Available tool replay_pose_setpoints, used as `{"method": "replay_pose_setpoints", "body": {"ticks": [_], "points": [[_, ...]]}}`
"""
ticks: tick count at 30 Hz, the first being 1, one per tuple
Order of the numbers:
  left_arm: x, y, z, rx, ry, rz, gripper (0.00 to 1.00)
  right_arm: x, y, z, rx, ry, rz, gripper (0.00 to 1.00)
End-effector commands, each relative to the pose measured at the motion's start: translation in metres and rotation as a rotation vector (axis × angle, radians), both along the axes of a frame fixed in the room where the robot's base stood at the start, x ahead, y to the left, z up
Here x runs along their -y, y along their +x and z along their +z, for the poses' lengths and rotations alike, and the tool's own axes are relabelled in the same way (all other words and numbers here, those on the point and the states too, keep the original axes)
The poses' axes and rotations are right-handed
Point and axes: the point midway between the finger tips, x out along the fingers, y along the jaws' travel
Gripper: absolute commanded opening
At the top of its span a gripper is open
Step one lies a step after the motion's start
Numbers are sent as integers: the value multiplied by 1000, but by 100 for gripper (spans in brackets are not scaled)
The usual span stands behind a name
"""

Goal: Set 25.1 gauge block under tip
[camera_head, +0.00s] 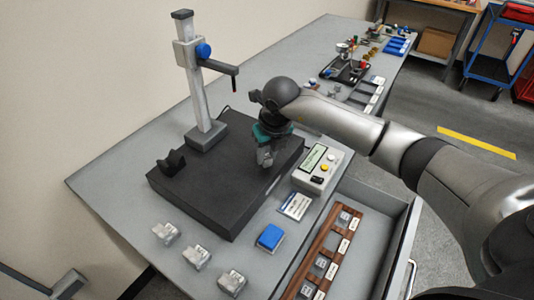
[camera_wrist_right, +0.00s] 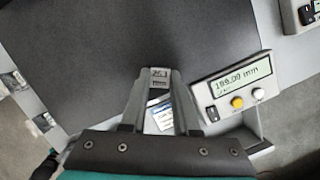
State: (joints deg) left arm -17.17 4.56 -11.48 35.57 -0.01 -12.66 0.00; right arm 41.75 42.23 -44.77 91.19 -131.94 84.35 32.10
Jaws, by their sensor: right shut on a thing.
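My right gripper (camera_head: 265,158) is over the right part of the black base plate (camera_head: 215,190) of the measuring stand. In the right wrist view its fingers (camera_wrist_right: 160,90) are shut on a small light-metal gauge block (camera_wrist_right: 159,75) marked 25.1 mm. The block is hard to make out in the head view. The stand's column (camera_head: 200,95) rises at the back of the plate. Its arm (camera_head: 218,67) reaches right to a thin downward tip (camera_head: 234,84), above and left of my gripper. I cannot make out my left gripper.
A card (camera_head: 296,206), a blue block (camera_head: 270,237) and several clear cases (camera_head: 196,256) lie in front. A drawer with a wooden rack (camera_head: 309,260) is open. A dark V-shaped rest (camera_head: 171,163) sits on the plate's left.

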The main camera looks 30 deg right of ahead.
Motion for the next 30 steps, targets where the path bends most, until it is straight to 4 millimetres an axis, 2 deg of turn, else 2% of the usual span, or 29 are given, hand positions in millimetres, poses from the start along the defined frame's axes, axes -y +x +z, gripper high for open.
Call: {"method": "replay_pose_setpoints", "body": {"ticks": [30], "points": [[0, 0, -9, 1, 0, 1, 70, 0, 0, -10, 1, 0, 0, 0]]}}
